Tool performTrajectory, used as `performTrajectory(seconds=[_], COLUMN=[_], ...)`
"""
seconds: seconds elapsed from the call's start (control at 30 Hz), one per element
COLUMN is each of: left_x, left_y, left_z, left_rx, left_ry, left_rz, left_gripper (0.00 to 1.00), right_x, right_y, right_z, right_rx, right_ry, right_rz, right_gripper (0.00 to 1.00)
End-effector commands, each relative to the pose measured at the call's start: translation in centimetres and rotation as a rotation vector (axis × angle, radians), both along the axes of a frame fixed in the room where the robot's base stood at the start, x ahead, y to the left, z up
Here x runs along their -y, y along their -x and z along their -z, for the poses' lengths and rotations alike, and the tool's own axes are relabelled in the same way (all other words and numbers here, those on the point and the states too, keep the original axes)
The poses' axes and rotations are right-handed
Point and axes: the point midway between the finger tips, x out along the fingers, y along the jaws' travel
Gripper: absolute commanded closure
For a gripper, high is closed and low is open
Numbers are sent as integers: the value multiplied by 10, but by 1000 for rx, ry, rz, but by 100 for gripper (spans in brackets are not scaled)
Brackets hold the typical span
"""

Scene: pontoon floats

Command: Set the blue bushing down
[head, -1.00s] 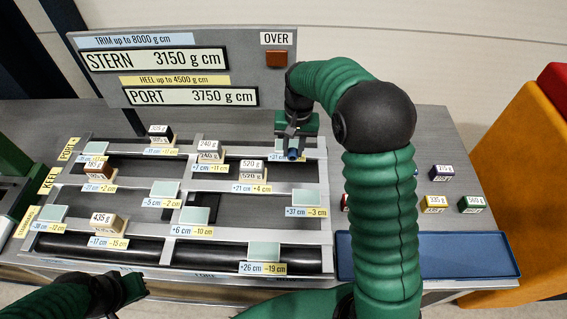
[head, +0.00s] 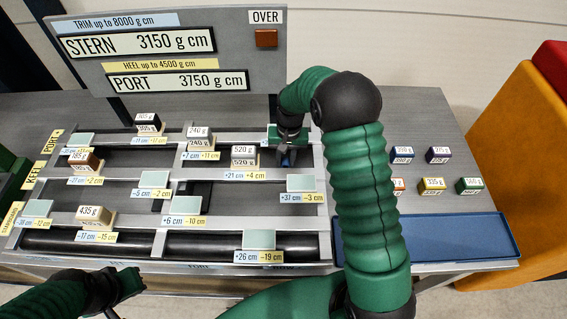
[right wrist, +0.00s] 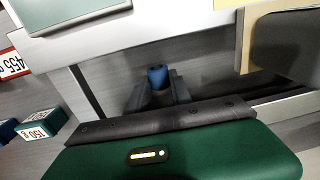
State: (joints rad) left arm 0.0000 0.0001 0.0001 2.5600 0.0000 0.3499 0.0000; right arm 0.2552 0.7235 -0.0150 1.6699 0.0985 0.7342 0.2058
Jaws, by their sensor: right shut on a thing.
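The blue bushing (right wrist: 158,77) shows between the two dark fingers of my right gripper (right wrist: 159,94) in the right wrist view. This gripper is shut on it. In the head view my right gripper (head: 287,153) hangs over the far right part of the grey float frame, close to the pad there, and mostly hides the bushing. I cannot tell whether the bushing touches anything below. My left gripper (head: 130,284) is at the lower left, in front of the frame and away from the bushing; its jaw opening is unclear.
Several weight blocks stand on the frame, including the 520 g block (head: 243,156) left of my right gripper. A pale pad (head: 301,184) lies nearer. Coloured blocks and an empty blue tray (head: 455,238) are at right. The display board (head: 170,55) stands behind.

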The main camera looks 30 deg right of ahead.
Motion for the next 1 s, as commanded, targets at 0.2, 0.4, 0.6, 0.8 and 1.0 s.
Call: performTrajectory(seconds=[0.2,0.4,0.6,0.8,1.0], left_x=[0,0,0,0,0], left_y=[0,0,0,0,0], left_z=[-5,-4,-4,-4,-3], left_rx=[0,0,0,0,0], left_ry=[0,0,0,0,0], left_rz=[0,0,0,0,0], left_gripper=[100,100,100,100,100], right_x=[-1,0,0,0,0], right_y=[1,0,0,0,-1], right_z=[34,39,40,40,35], right_rx=[-3,1,0,0,3], right_ry=[-2,-1,0,0,1], right_rz=[0,0,0,0,0], right_gripper=[100,100,59,52,52])
